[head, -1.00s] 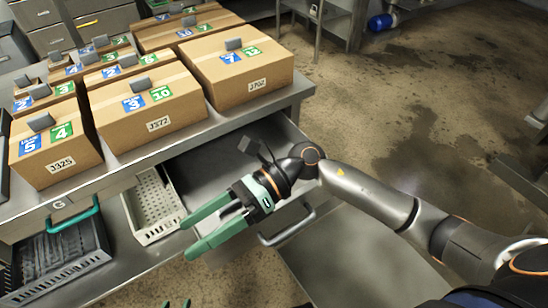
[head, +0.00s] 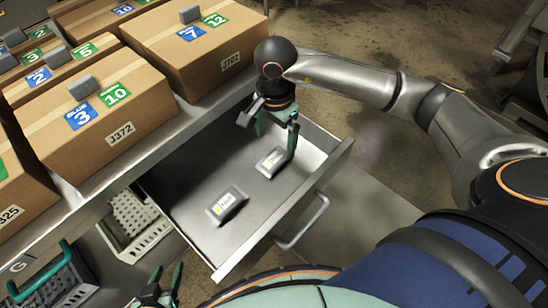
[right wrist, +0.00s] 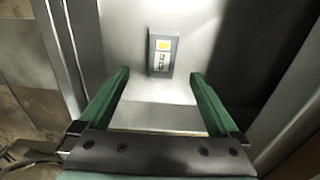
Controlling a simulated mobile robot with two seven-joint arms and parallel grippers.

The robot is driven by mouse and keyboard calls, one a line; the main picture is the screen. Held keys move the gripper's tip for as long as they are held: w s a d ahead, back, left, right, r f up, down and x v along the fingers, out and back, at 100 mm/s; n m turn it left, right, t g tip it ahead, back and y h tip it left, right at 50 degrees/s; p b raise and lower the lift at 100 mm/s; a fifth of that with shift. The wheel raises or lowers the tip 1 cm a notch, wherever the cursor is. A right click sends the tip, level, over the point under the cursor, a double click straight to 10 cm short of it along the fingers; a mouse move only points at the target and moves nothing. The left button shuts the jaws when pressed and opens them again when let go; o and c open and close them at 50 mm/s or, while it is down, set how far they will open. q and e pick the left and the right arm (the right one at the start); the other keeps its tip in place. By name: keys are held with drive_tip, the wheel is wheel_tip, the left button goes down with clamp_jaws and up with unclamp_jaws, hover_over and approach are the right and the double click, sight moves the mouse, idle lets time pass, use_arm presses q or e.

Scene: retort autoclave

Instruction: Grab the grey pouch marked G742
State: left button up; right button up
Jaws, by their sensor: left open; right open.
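Two grey pouches with white and yellow labels lie in the open drawer in the head view. The nearer pouch (head: 227,205) lies toward the front left, and the farther pouch (head: 270,163) lies by my right gripper (head: 277,143). The label lettering is too small to read surely, so I cannot tell which is G742. My right gripper is open and empty, pointing down into the drawer. In the right wrist view a grey pouch (right wrist: 162,55) lies ahead, between the lines of the open fingers (right wrist: 160,75). My left gripper (head: 166,270) is open and empty at the bottom edge.
The metal drawer (head: 335,160) has raised walls and a front handle (head: 305,222). Cardboard boxes (head: 195,50) stand on the counter above it. A white perforated basket (head: 140,225) and a dark rack (head: 60,285) are at lower left.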

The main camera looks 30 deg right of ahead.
sight(274, 159)
wheel_tip(274, 159, down, 8)
drive_tip(key=shift+w+a+r, duration=0.1)
drive_tip(key=shift+w+r, duration=0.05)
drive_tip(key=shift+r, duration=0.05)
drive_tip(key=shift+c, duration=0.3)
drive_tip(key=c, duration=1.4)
drive_tip(key=shift+r, duration=0.15)
